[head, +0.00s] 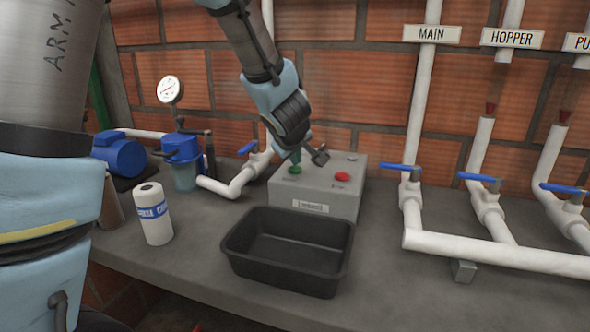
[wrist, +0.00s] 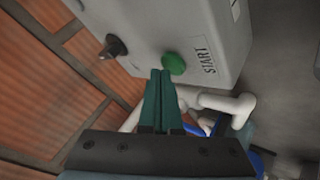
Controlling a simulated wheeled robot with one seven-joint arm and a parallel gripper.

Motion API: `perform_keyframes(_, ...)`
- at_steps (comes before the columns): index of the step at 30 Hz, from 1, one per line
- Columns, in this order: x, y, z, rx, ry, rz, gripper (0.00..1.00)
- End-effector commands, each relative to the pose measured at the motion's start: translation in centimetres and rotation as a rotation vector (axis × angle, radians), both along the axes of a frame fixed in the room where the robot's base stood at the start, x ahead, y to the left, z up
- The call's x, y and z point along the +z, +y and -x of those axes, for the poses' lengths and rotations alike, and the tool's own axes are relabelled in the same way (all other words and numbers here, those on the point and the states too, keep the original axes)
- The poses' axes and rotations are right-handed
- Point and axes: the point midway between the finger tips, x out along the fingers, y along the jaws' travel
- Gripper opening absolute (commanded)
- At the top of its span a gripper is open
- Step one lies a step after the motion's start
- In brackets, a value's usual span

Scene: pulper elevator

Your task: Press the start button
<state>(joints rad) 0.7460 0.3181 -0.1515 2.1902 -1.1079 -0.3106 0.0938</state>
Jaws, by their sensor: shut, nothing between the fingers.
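The start button is a green round button (wrist: 174,63) on a grey control box (wrist: 215,30), beside a label reading START in the wrist view. In the head view the green button (head: 295,170) is on the left of the box top, and a red button (head: 342,177) is on its right. My gripper (wrist: 160,74) is shut and empty, its green fingertips right by the green button. In the head view my gripper (head: 296,157) is just above the green button. I cannot tell whether the tips touch it.
A black tray (head: 235,240) stands in front of the box. White pipes with blue valve handles (head: 480,177) are to the right. A dark knob (wrist: 112,46) sticks up on the box.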

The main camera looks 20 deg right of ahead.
Motion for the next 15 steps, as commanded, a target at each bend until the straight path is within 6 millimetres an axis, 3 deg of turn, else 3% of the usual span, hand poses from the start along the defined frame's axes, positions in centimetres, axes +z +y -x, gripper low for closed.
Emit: perform_keyframes(15, -0.49, 0.00, -0.01, 0.001, 0.000, 0.001, 0.00)
